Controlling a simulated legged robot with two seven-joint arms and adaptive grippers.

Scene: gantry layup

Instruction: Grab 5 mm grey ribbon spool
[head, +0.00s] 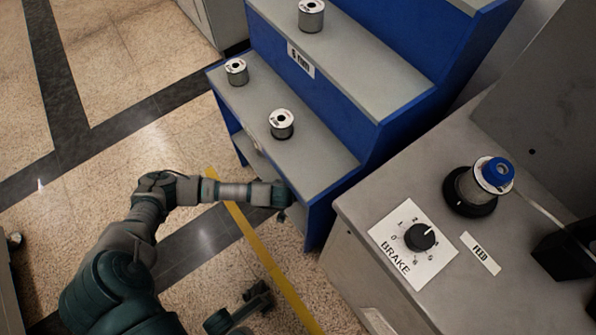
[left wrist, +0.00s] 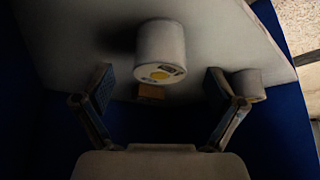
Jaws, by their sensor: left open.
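In the left wrist view, a pale spool (left wrist: 161,50) with a white end face and a yellow dot sits ahead between the fingers of my left gripper (left wrist: 160,90), apart from them. The fingers are open and empty. A second pale spool (left wrist: 246,84) is beside the right finger. In the head view my left arm reaches the near side of the blue stepped shelf (head: 337,218); its fingers are hidden there. Grey spools stand on the middle step (head: 237,71) (head: 282,123) and higher step (head: 311,15). What seems my right gripper (head: 257,295) is low in view, its fingers unclear.
A grey machine cabinet (head: 365,200) stands right of the shelf, with a brake dial (head: 420,237) and a blue-capped spool (head: 478,185). A small tan tag (left wrist: 151,92) is by the spool. Open floor (head: 150,60) lies left.

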